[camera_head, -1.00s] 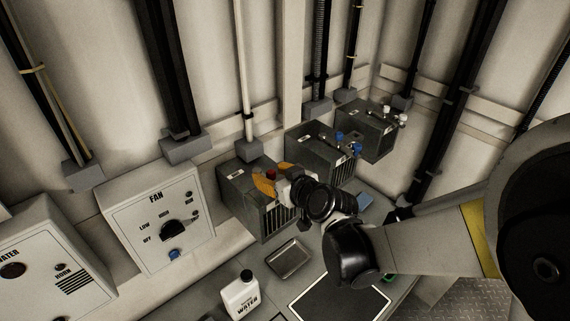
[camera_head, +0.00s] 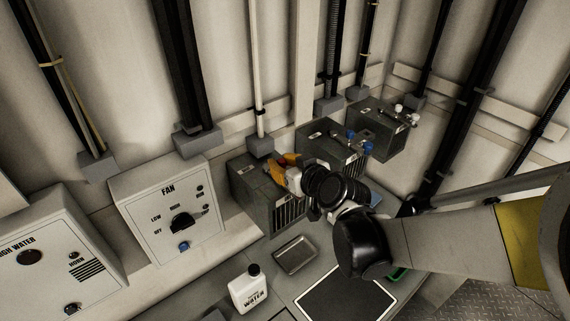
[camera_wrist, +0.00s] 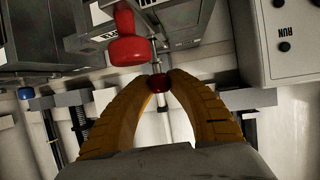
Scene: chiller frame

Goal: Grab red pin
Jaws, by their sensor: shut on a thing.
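My gripper (camera_wrist: 158,76) has two ribbed orange fingers, with their tips drawn together on a dark red, rounded pin head (camera_wrist: 157,85) in the wrist view. In the head view my gripper (camera_head: 283,165) is at the top of the nearest dark grey box (camera_head: 250,190). The held pin is mostly hidden there by the fingers and wrist.
Two more grey boxes with blue (camera_head: 367,146) and white (camera_head: 399,108) knobs stand farther right. A FAN panel (camera_head: 165,220) is left of the nearest box.

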